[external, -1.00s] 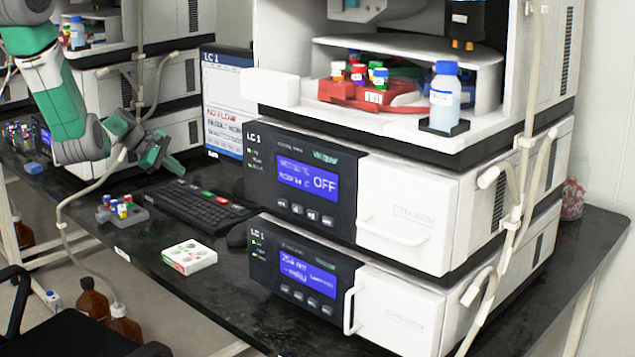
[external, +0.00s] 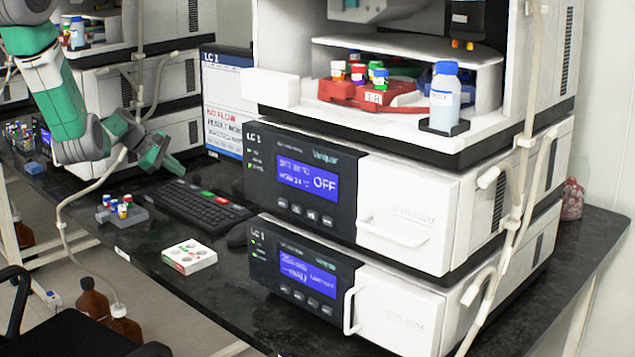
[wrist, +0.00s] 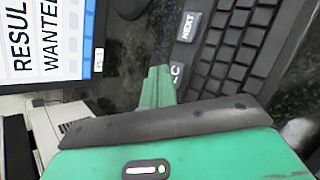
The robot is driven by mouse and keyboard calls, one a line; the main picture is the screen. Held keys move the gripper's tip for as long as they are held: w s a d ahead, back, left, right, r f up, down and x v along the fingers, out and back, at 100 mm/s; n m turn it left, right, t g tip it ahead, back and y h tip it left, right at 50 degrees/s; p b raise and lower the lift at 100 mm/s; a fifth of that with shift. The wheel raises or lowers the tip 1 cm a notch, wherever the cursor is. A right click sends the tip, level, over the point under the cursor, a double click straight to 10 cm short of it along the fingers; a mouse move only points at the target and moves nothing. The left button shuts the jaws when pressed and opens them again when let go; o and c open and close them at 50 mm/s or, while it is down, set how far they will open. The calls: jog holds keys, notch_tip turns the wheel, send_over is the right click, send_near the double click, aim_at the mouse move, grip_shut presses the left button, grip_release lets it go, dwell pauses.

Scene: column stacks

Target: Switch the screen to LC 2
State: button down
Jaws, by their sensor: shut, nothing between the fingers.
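The screen (external: 222,105) stands behind the keyboard and reads "LC 1" at the top, with red "NO FLOW" lower down. Part of it shows in the wrist view (wrist: 40,45), with the cut-off words "RESUL" and "WANTE". The black keyboard (external: 195,207) lies on the bench, with a green and a red key along its edge. In the wrist view a grey key marked "NEXT" (wrist: 188,27) shows, and another label ending in "C" is partly hidden by my fingers. My gripper (external: 180,170) is shut and empty at the keyboard's far left end; whether it touches a key cannot be told.
The stacked LC 1 instruments (external: 305,180) stand right of the keyboard. A small white box (external: 189,257) and a grey vial rack (external: 122,212) lie in front of it. A dark mouse (external: 237,236) sits between keyboard and stack. A hose hangs near my arm.

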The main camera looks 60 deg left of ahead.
aim_at(177, 182)
jog(key=shift+f, duration=0.15)
jog(key=shift+f, duration=0.25)
jog(key=shift+f+b, duration=0.45)
dwell(0.6)
dwell(0.4)
jog(key=shift+r+p, duration=0.85)
jog(key=shift+p, duration=0.05)
notch_tip(177, 182, up, 5)
jog(key=p, duration=0.5)
jog(key=shift+r, duration=0.1)
